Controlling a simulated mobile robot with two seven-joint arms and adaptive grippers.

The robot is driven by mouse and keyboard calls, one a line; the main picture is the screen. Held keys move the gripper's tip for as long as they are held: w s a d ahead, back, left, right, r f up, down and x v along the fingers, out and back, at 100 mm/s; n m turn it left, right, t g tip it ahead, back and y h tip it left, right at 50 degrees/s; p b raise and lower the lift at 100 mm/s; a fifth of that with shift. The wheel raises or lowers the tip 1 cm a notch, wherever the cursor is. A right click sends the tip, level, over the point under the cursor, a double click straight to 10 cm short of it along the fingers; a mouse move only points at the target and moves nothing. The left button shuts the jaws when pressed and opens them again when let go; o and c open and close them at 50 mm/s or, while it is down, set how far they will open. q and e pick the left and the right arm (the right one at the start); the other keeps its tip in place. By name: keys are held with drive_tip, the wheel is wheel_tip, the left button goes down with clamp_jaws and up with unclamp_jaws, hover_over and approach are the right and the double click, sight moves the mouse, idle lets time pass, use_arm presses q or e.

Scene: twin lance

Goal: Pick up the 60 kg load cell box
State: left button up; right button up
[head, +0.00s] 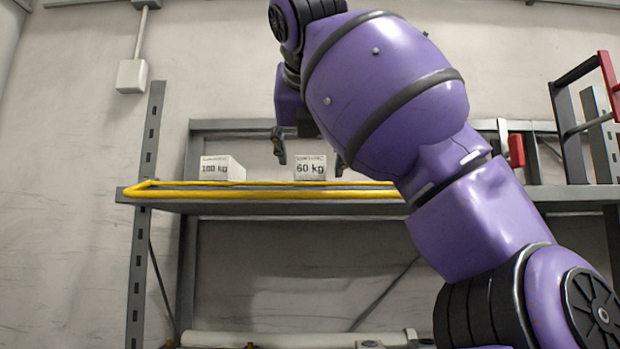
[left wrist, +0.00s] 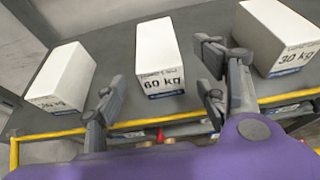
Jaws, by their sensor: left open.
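The 60 kg load cell box (head: 311,173) is a small white block standing on the grey shelf. Its label also reads clearly in the left wrist view (left wrist: 159,60). My left gripper (head: 310,161) is open, with one finger on each side of the box in the head view. In the left wrist view the open left gripper (left wrist: 160,94) has the box ahead of and between its fingers, with gaps visible. The fingers appear empty. My right gripper is in neither view.
The shelf (head: 290,208) has a yellow rail (head: 250,189) along its front edge. Another white box (head: 221,168) stands to the left, its label hard to read. A 30 kg box (left wrist: 284,40) stands close on the right. My purple arm hides the shelf's right part.

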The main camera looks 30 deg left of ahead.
sight(310, 156)
use_arm(q)
drive_tip(key=x, duration=0.4)
drive_tip(key=shift+w+a+r, duration=0.1)
drive_tip(key=shift+w+r, duration=0.05)
drive_tip(key=shift+r, duration=0.05)
drive_tip(key=c, duration=1.5)
drive_tip(key=shift+c, duration=0.6)
drive_tip(key=shift+r, duration=0.15)
